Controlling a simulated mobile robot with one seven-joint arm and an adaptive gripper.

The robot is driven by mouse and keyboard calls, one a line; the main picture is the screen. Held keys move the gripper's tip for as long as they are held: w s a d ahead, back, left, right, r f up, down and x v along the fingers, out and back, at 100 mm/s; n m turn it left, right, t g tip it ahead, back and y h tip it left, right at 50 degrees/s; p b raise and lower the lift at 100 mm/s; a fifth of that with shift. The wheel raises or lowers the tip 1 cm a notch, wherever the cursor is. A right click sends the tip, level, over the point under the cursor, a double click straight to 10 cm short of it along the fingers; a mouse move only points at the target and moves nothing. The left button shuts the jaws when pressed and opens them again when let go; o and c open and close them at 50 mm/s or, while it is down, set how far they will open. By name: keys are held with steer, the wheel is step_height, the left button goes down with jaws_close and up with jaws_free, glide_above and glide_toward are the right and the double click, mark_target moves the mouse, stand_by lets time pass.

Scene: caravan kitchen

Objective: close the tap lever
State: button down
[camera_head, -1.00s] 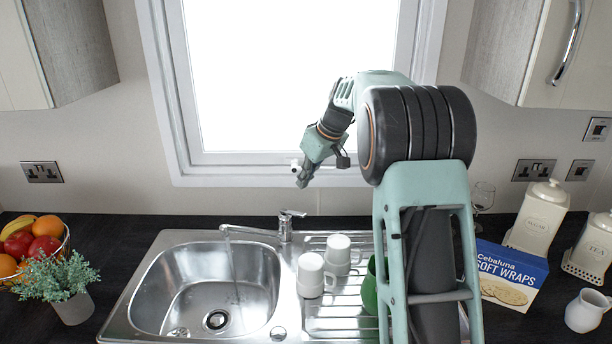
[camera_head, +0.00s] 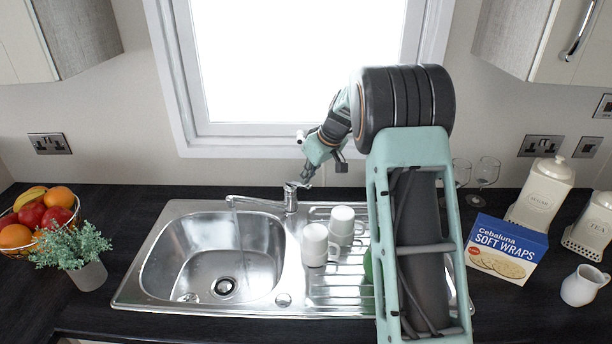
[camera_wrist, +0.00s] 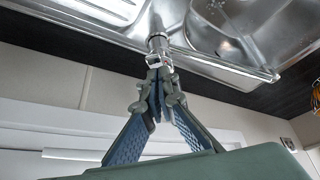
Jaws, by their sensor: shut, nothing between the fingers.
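The chrome tap (camera_head: 290,203) stands at the back edge of the sink, its spout (camera_head: 252,201) reaching left over the bowl. A thin stream of water appears to fall from the spout. The small tap lever (camera_head: 298,185) is on top of the tap. My gripper (camera_head: 306,177) is shut and empty, pointing down right at the lever. In the wrist view my fingertips (camera_wrist: 158,82) are close to the lever end (camera_wrist: 155,60), partly overlapping it; I cannot tell whether they touch. The tap body (camera_wrist: 158,42) shows just beyond.
The steel sink bowl (camera_head: 215,250) is left of the tap. White mugs (camera_head: 315,245) stand on the drainer, with a green item (camera_head: 368,265) partly hidden behind my arm. The window sill (camera_head: 240,150) is behind. Glasses (camera_head: 485,172) and a wraps box (camera_head: 507,248) are to the right.

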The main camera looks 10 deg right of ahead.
steer(key=f+b, duration=0.1)
steer(key=b, duration=0.2)
steer(key=shift+s+d+t, duration=0.1)
steer(key=shift+d+t, duration=0.05)
steer(key=shift+t, duration=0.15)
steer(key=b, duration=0.4)
steer(key=shift+s+d+f+t+y, duration=0.15)
steer(key=shift+s+f+t+y, duration=0.15)
steer(key=shift+f+y, duration=0.1)
steer(key=b, duration=0.2)
steer(key=shift+s+d+f+b, duration=0.15)
steer(key=shift+s+f+b, duration=0.15)
steer(key=shift+b, duration=0.1)
